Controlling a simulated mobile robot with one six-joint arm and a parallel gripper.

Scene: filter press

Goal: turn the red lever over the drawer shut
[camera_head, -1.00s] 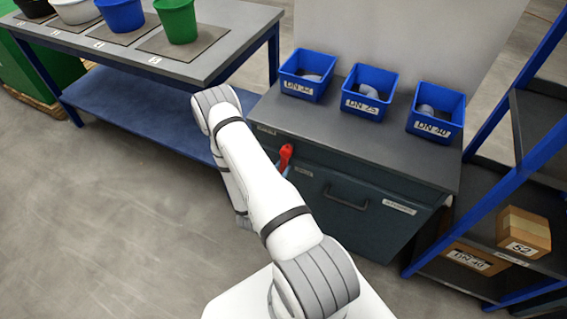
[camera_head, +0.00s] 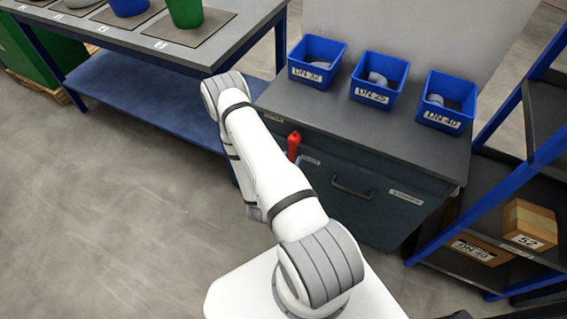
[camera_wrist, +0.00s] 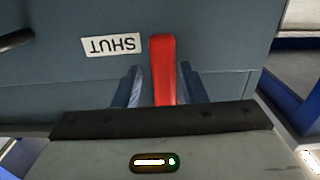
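The red lever (camera_head: 293,146) is on the front of the dark cabinet, to the left of the drawer (camera_head: 365,200) with its bar handle (camera_head: 352,189). In the wrist view the lever (camera_wrist: 163,72) points straight up the picture, beside a label reading SHUT (camera_wrist: 111,45), which appears upside down. My gripper (camera_wrist: 162,86) is open. Its two blue-grey fingers stand on either side of the lever, with a small gap on each side. The lever's lower end is hidden behind the gripper body. In the head view my arm hides most of the gripper.
Blue bins (camera_head: 378,80) labelled DN stand on the cabinet top. A bench (camera_head: 205,50) with buckets is at upper left. A blue-framed shelf (camera_head: 510,170) with cartons stands at right. The floor (camera_head: 110,200) at left is clear.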

